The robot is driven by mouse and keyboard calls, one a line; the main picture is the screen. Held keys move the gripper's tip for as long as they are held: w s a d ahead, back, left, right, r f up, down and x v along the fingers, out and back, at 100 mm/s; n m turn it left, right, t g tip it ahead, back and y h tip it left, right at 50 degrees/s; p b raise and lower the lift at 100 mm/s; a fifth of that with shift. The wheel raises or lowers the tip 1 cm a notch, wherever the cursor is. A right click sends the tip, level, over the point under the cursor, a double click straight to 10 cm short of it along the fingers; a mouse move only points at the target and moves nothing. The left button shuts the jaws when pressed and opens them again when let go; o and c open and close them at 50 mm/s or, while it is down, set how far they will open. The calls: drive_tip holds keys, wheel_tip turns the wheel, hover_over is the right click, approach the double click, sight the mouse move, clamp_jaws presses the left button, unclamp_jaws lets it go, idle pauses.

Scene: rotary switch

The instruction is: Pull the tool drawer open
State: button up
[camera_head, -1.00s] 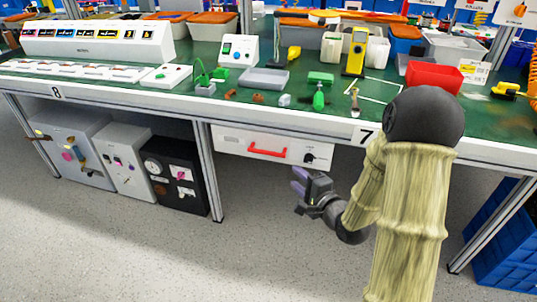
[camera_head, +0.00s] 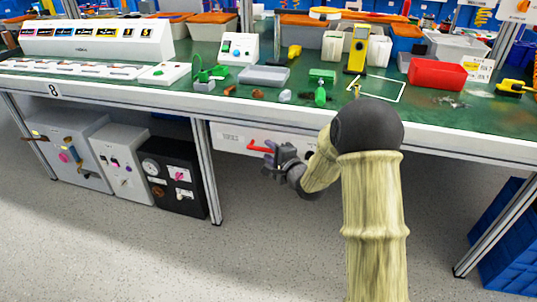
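The tool drawer (camera_head: 229,138) is a white-fronted drawer under the green-topped bench, and its front looks flush under the bench edge. Its red handle (camera_head: 257,147) shows at the left end, while the handle's right end is hidden by my gripper. My gripper (camera_head: 268,158) is at the right part of the handle, in front of the drawer. Whether its fingers touch or go around the handle cannot be made out, nor whether they are open or shut. My arm and gripper cover most of the drawer's right side, including most of the dark knob there.
A bench leg (camera_head: 206,172) stands just left of the drawer. Left of it, grey and black boxes (camera_head: 173,178) stand on the floor. Blue crates (camera_head: 508,245) are at the lower right. The floor (camera_head: 270,250) below the drawer is clear.

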drive_tip(key=shift+w+a+f, duration=0.1)
drive_tip(key=shift+w+a, duration=0.25)
drive_tip(key=shift+w, duration=0.3)
clamp_jaws()
drive_tip(key=shift+s, duration=0.1)
